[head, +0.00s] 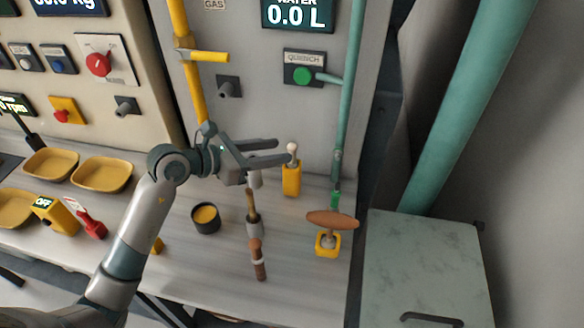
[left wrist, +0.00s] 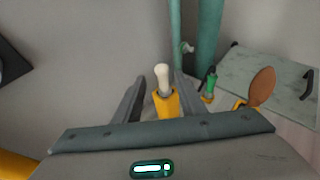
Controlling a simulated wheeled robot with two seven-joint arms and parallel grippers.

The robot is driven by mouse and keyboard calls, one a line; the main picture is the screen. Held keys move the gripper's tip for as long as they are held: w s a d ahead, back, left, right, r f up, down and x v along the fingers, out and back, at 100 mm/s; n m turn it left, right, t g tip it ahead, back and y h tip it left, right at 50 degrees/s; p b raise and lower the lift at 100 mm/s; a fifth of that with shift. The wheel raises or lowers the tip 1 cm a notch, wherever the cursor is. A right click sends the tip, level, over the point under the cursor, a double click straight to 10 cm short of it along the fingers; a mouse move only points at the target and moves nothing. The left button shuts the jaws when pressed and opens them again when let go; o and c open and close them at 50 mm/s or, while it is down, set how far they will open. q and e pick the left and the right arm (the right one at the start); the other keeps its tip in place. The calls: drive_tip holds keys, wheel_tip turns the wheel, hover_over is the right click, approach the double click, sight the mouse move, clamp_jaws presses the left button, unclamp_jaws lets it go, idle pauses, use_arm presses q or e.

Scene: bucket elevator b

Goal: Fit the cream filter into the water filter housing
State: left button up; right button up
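The cream filter (head: 292,148) stands upright in a yellow holder (head: 291,180) on the bench by the grey panel. It also shows in the left wrist view (left wrist: 162,76), above the yellow holder (left wrist: 167,103). My left gripper (head: 284,150) is open, with its fingers pointing right toward the cream filter. In the left wrist view the filter appears between the two fingers, with no contact visible. A teal pipe (head: 350,90) runs down the panel to a green part (head: 336,198), perhaps the water filter housing; I cannot tell for sure. My right gripper is not in view.
A brown disc (head: 331,220) on a yellow base stands at the bench's right. A brown-handled tool (head: 257,255) and a dark cup (head: 206,226) are below my gripper. Yellow trays (head: 103,187) are at left. A grey-green lidded box (head: 425,262) is beyond the bench's right edge.

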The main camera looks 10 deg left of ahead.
sight(292, 145)
use_arm(q)
drive_tip(key=w+d+p, duration=0.2)
drive_tip(key=d+p, duration=0.1)
drive_tip(key=shift+w+d+f, duration=0.2)
drive_tip(key=shift+w, duration=0.2)
drive_tip(key=shift+w+d+f, duration=0.25)
drive_tip(key=shift+w+f, duration=0.05)
drive_tip(key=c, duration=0.8)
clamp_jaws()
